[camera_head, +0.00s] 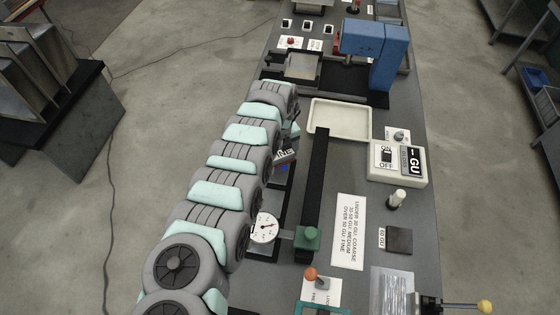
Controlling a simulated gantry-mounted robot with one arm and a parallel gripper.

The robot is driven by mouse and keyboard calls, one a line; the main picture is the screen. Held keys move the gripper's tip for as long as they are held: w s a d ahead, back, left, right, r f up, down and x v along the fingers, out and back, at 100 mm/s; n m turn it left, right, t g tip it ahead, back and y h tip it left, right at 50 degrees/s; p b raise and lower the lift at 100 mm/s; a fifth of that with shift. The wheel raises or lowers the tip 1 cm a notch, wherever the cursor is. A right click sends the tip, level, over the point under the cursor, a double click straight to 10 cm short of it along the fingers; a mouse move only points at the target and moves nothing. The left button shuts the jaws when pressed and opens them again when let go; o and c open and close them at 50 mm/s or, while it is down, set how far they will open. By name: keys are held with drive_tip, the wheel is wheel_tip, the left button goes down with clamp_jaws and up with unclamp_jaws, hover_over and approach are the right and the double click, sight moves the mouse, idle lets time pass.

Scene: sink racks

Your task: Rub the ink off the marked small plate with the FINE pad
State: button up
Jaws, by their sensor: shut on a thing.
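My gripper (291,132) is at the end of my arm, largely hidden behind the last link. It is shut on a small grey pad (286,155) with dark lettering that seems to read FINE. Just below the pad in the picture is a blue patch (284,168), apparently ink on the small plate, which is mostly hidden by my arm and the pad. Whether the pad touches the plate cannot be told.
A black bar (317,180) with a green block (307,238) stands right of the pad. A dial gauge (264,228) is near my arm. A cream tray (340,118), GU meter (398,162), rule card (348,231) and blue machine (375,45) are on the bench.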

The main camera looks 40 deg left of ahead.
drive_tip(key=shift+w+a+f+b, duration=0.3)
drive_tip(key=shift+w+b, duration=0.25)
drive_tip(key=shift+b, duration=1.3)
drive_tip(key=shift+w+a+r+b, duration=0.15)
drive_tip(key=shift+w+r+b, duration=0.2)
drive_tip(key=shift+b, duration=0.45)
drive_tip(key=shift+r, duration=0.15)
drive_tip(key=shift+s+r+p, duration=0.1)
drive_tip(key=shift+r+p, duration=2.15)
drive_tip(key=shift+r, duration=0.6)
drive_tip(key=shift+r, duration=0.1)
drive_tip(key=shift+r+p, duration=1.05)
drive_tip(key=shift+r, duration=0.45)
drive_tip(key=shift+f, duration=0.1)
